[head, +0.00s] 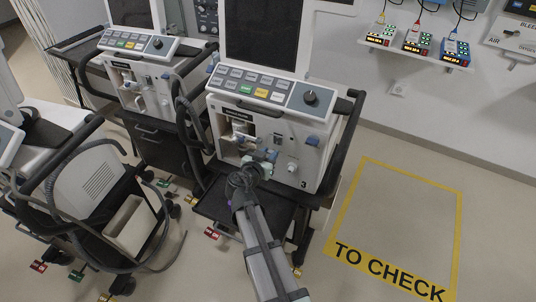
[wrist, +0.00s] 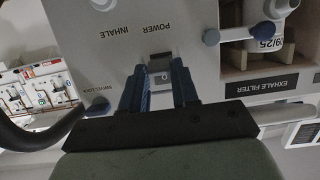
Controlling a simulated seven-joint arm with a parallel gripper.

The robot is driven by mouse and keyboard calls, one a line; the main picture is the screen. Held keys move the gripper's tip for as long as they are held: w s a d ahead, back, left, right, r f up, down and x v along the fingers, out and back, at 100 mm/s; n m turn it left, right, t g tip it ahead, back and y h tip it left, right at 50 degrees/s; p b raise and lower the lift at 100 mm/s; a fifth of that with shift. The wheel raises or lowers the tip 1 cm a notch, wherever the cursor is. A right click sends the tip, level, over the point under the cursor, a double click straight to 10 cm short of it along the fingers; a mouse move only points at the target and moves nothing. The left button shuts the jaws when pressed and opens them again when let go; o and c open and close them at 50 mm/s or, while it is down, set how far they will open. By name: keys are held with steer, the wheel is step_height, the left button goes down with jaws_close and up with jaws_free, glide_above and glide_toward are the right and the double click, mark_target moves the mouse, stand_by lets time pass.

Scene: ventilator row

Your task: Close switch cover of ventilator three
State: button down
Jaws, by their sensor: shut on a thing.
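Ventilator three (head: 312,150), a white unit marked with a 3, stands at the middle of the head view. My gripper (head: 262,166) is at its front panel, below the control keys. In the wrist view, which is upside down, my gripper's two blue fingers (wrist: 160,78) point at the panel (wrist: 110,60) by the word POWER. Between them is the small grey switch cover (wrist: 160,68), with a 0 mark showing on it or through it. The fingers are shut on its sides. Whether the cover is fully down cannot be told.
A blue knob (wrist: 262,32) and the exhale filter bay (wrist: 270,65) lie close beside the fingers. A dark hose (wrist: 50,125) curves at the left. Another ventilator (head: 140,85) stands at the left. The yellow TO CHECK floor area (head: 400,215) is clear.

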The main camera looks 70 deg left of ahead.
steer(key=shift+w+a+f+t+y, duration=0.4)
steer(key=shift+f+t+y, duration=0.15)
steer(key=shift+t+y, duration=0.3)
steer(key=shift+w+a+f+t+y, duration=0.3)
steer(key=shift+f+t+y, duration=0.25)
steer(key=shift+t+y, duration=0.3)
steer(key=shift+a, duration=0.1)
steer(key=c, duration=0.8)
jaws_free()
steer(key=shift+c, duration=0.2)
steer(key=v, duration=1.4)
steer(key=shift+w, duration=0.15)
steer(key=shift+w+f, duration=0.1)
